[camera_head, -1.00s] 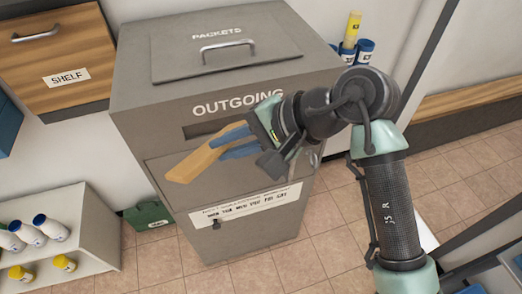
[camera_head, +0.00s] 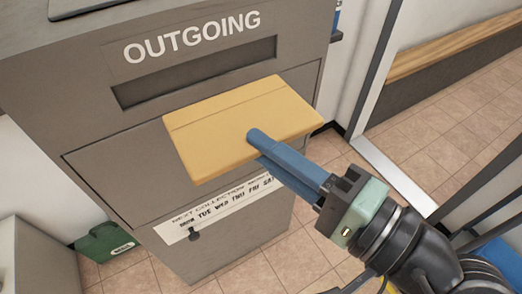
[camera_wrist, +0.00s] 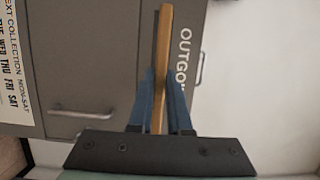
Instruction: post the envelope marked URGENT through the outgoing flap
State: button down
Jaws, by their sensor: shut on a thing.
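A tan envelope (camera_head: 235,125) is held nearly flat in front of the grey outgoing box (camera_head: 80,100). No URGENT mark shows on its visible face. My gripper (camera_head: 258,140) is shut on its near edge with blue fingers. The dark outgoing slot (camera_head: 195,72), under the OUTGOING lettering, is above and behind the envelope in the head view; the envelope is outside it. In the wrist view the envelope (camera_wrist: 164,45) is seen edge-on between the fingers (camera_wrist: 162,88). I cannot make out the slot there.
A collection notice (camera_head: 220,205) and a small dark knob (camera_head: 194,235) are on the box front below the envelope. A green box (camera_head: 105,243) is on the floor at the left. A wooden bench (camera_head: 450,42) runs along the right wall, with open tiled floor before it.

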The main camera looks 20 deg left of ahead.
aim_at(247, 121)
jog(key=shift+w+a+r+p, duration=0.1)
jog(key=shift+w+a+p, duration=0.65)
jog(key=shift+a, duration=0.25)
jog(key=shift+w+a+r+p, duration=0.1)
jog(key=shift+w+a+p, duration=0.5)
jog(key=shift+w+a, duration=0.35)
jog(key=shift+w+a+f+b, duration=0.25)
jog(key=shift+a+f+b, duration=0.1)
jog(key=shift+a, duration=0.2)
jog(key=shift+w+a+r+b, duration=0.15)
jog(key=shift+w+a+b, duration=0.8)
jog(key=shift+a, duration=0.35)
jog(key=shift+w, duration=0.1)
jog(key=shift+w+a+b, duration=0.4)
jog(key=shift+w+a, duration=0.4)
jog(key=shift+a, duration=0.25)
jog(key=shift+w+a+b, duration=0.4)
jog(key=shift+w+a, duration=0.45)
jog(key=shift+a, duration=0.2)
jog(key=shift+w+a+b, duration=0.4)
jog(key=shift+w+a, duration=0.4)
jog(key=shift+a, duration=0.25)
jog(key=c, duration=0.8)
grip_release()
